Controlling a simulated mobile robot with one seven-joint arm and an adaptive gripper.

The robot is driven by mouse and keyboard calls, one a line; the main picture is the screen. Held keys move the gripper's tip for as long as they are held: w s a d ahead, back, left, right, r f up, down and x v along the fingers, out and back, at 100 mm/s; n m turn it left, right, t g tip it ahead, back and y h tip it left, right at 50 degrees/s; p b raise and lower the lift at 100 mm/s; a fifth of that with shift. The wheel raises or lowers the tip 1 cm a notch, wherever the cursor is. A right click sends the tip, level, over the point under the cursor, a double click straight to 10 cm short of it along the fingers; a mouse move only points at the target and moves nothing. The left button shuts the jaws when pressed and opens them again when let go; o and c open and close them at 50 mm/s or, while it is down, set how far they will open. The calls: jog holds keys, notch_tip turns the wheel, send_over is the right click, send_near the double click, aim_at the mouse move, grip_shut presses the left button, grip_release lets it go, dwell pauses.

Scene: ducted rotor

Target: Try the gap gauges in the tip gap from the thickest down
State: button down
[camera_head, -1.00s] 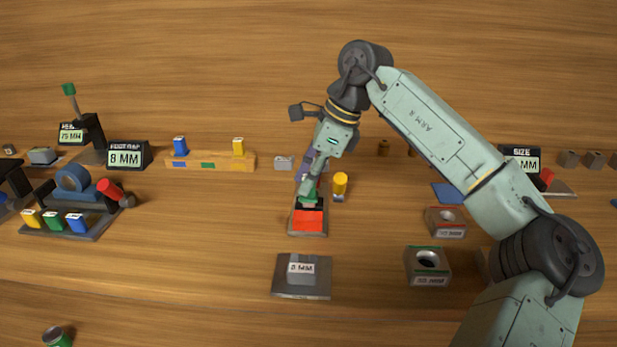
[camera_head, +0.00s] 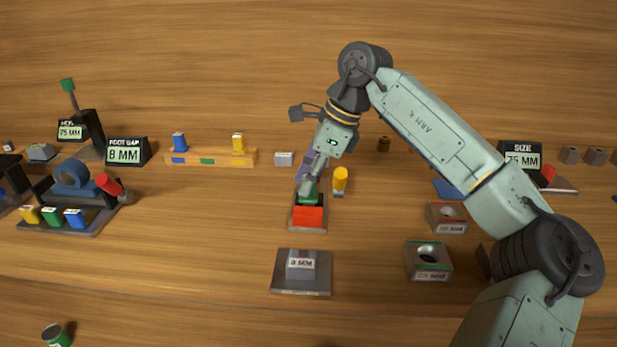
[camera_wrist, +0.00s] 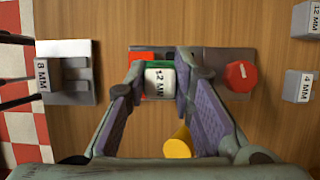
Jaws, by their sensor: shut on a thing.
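My gripper (camera_wrist: 162,85) points down and is shut on a green block (camera_wrist: 160,64) whose white face reads 12 MM. In the head view the green block (camera_head: 308,197) is at my fingertips, directly behind a red block (camera_head: 308,216) on a dark plate. In the wrist view the red block (camera_wrist: 141,60) is partly hidden by the left finger. I cannot tell how deep the green block sits.
A yellow cylinder (camera_head: 340,179) stands close right of my gripper. A grey plate with an 8 MM block (camera_head: 301,264) lies in front. A wooden bar (camera_head: 220,158) with blue and yellow pieces lies behind left.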

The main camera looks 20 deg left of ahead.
jog(key=shift+f+b, duration=0.45)
jog(key=shift+f, duration=0.3)
jog(key=shift+r, duration=0.15)
dwell(0.7)
jog(key=shift+r+p, duration=2.75)
jog(key=shift+r, duration=0.7)
